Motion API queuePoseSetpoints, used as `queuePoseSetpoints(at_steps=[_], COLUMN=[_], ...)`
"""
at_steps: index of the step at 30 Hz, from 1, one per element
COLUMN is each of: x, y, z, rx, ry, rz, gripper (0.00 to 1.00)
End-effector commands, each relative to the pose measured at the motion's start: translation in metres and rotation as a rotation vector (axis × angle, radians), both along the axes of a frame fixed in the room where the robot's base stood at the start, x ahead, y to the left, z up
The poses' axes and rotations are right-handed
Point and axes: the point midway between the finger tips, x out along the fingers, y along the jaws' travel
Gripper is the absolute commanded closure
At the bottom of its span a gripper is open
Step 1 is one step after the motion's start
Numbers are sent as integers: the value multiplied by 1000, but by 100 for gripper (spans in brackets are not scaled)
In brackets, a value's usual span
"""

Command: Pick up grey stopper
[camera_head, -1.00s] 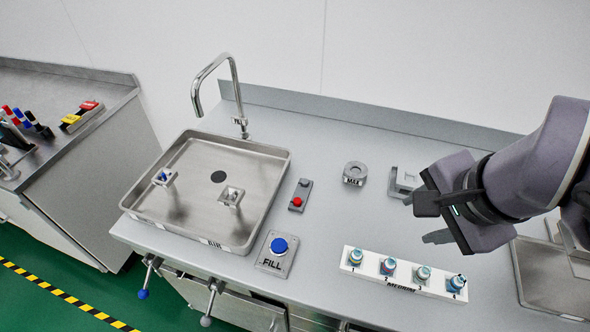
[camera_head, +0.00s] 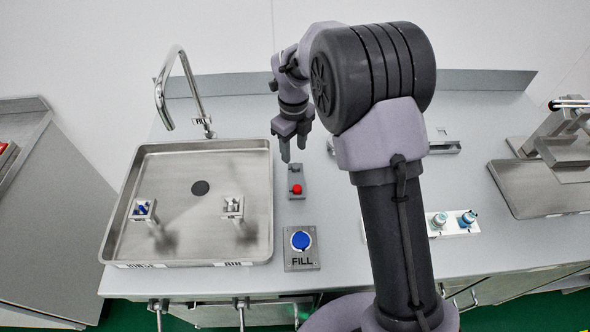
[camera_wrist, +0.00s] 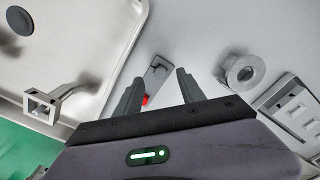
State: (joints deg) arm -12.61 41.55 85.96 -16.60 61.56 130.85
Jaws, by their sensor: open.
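A small grey plate (camera_head: 295,195) lies on the counter just right of the sink tray. It carries a red knob (camera_head: 296,189) at its near end and a small grey piece, seemingly the grey stopper (camera_head: 294,169), at its far end. In the wrist view the grey stopper (camera_wrist: 158,70) shows between and beyond the fingertips; the red knob (camera_wrist: 145,100) is partly hidden by the left finger. My gripper (camera_head: 294,151) points down, open and empty, just above the far end of the plate. It also shows in the wrist view (camera_wrist: 158,78). I cannot tell exact height or contact.
The sink tray (camera_head: 265,215) with two small holders and a tall faucet (camera_head: 185,90) is at left. The blue FILL button (camera_head: 300,240) is in front. A grey ring (camera_wrist: 243,72) and a slotted grey fixture (camera_wrist: 295,108) stand to the right. My arm hides part of the counter.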

Motion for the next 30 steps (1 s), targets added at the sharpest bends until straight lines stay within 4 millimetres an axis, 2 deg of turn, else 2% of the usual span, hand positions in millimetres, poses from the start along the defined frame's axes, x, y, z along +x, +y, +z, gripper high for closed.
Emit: queuePoseSetpoints(at_steps=[5,11,17,24,30], x=[-3,-8,-7,-7,-7], y=[-2,-6,-6,-6,-6], z=[-18,-56,-56,-55,-55], rx=[0,0,1,1,1], ry=[0,0,-2,-2,-2], rz=[-1,0,1,1,1], gripper=[53,53,53,100,100])
